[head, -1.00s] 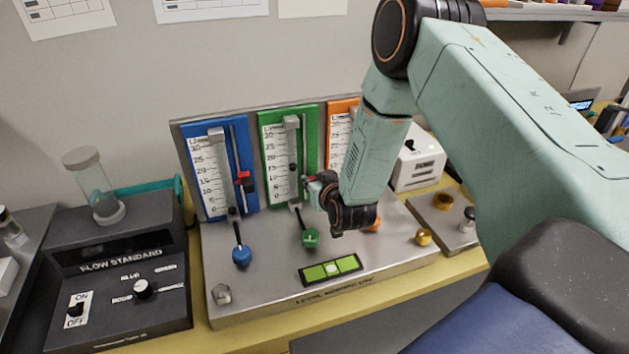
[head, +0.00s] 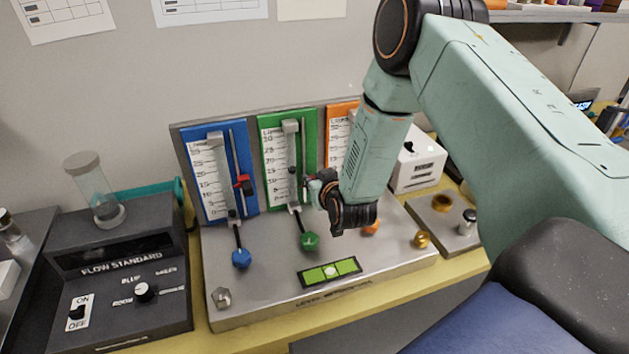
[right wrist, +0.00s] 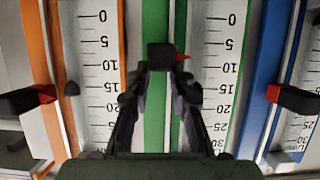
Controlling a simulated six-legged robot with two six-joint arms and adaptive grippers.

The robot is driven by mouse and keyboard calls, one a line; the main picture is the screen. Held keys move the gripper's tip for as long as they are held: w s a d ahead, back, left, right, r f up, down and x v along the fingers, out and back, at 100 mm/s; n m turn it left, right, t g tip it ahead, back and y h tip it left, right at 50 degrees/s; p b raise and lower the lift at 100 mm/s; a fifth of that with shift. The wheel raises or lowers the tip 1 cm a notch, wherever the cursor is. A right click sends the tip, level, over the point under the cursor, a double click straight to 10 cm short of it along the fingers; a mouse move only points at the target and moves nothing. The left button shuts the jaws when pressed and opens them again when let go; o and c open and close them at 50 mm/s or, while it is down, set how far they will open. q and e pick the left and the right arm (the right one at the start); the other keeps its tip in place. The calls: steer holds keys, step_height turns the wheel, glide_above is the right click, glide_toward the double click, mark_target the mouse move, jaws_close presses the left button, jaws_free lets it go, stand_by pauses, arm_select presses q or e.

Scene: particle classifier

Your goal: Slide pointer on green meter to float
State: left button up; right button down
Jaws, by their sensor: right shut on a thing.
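The green meter (head: 306,122) stands between the blue and orange meters, with a numbered white scale. My right gripper (right wrist: 160,68) is shut on its pointer (right wrist: 163,55), a black block with a red tip. The red tip is between 5 and 10 on the scale in the right wrist view, which shows the meters upside down. The green meter's dark float (head: 292,171) sits higher up the tube, near 15, above the pointer's level. In the right wrist view a finger partly covers the float. My left gripper is not in view.
The blue meter (head: 188,148) with a red-tipped pointer (head: 244,184) is close on the left. The orange meter (head: 341,112) is partly hidden by my right arm. A green knob (head: 309,241), a blue knob (head: 241,258) and a level (head: 330,271) are on the metal base below.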

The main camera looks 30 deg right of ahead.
step_height(320, 180, up, 4)
steer(key=shift+f+p, duration=0.1)
steer(key=shift+p, duration=0.9)
steer(key=shift+f, duration=0.15)
steer(key=c, duration=1.4)
jaws_free()
steer(key=shift+c, duration=0.2)
steer(key=v, duration=1.2)
steer(key=shift+f, duration=0.1)
